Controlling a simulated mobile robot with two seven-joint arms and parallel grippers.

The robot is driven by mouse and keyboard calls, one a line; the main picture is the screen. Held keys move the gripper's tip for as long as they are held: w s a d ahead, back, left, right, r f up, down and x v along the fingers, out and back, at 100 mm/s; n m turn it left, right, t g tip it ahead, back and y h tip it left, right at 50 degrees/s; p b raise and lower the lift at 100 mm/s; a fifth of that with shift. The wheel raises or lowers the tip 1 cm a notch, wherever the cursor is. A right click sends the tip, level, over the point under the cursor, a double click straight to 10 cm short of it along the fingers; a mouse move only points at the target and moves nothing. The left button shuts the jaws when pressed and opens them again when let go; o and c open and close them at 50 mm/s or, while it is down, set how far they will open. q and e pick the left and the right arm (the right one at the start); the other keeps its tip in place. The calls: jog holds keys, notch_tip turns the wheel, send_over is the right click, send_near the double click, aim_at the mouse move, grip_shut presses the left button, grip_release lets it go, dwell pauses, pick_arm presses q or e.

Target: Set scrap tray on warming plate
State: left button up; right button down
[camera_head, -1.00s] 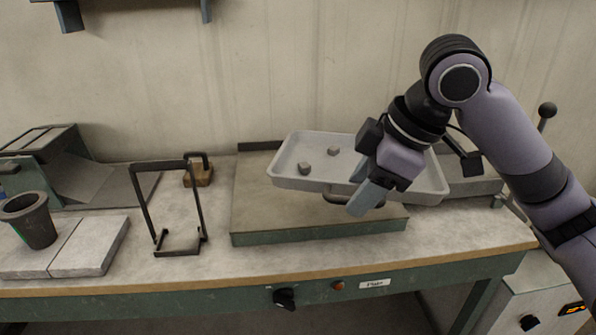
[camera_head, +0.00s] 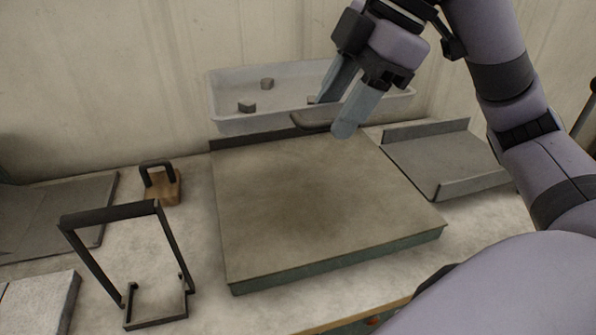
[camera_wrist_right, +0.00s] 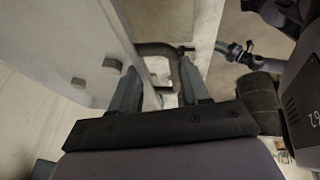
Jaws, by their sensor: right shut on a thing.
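The scrap tray (camera_head: 240,124) is a pale grey shallow tray at the back, along the rear edge of the warming plate and partly behind my gripper. Small grey scraps (camera_head: 247,107) lie in it. My right gripper (camera_head: 336,114) is shut on the tray's dark handle (camera_head: 310,119). The wrist view shows the handle (camera_wrist_right: 160,49) between the fingers and the tray (camera_wrist_right: 75,45) to the left. The warming plate (camera_head: 310,205) is a broad, flat brownish slab with a green side, and its top is bare. My left gripper is out of view.
A dark wire frame (camera_head: 110,215) stands left of the plate, with a small wooden block with a dark handle (camera_head: 162,187) behind it. A grey shallow stand (camera_head: 440,165) is right of the plate. The wall is close behind the tray.

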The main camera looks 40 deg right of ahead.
notch_tip(320, 180, down, 16)
jog(key=b, duration=0.6)
jog(key=shift+w+r, duration=0.15)
jog(key=shift+r, duration=0.1)
jog(key=shift+f+b, duration=0.95)
jog(key=shift+f, duration=1.2)
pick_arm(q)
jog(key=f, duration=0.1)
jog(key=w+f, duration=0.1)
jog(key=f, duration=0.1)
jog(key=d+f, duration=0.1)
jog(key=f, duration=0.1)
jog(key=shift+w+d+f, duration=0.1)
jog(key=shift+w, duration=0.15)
pick_arm(e)
jog(key=c, duration=0.5)
grip_release()
jog(key=shift+r, duration=0.1)
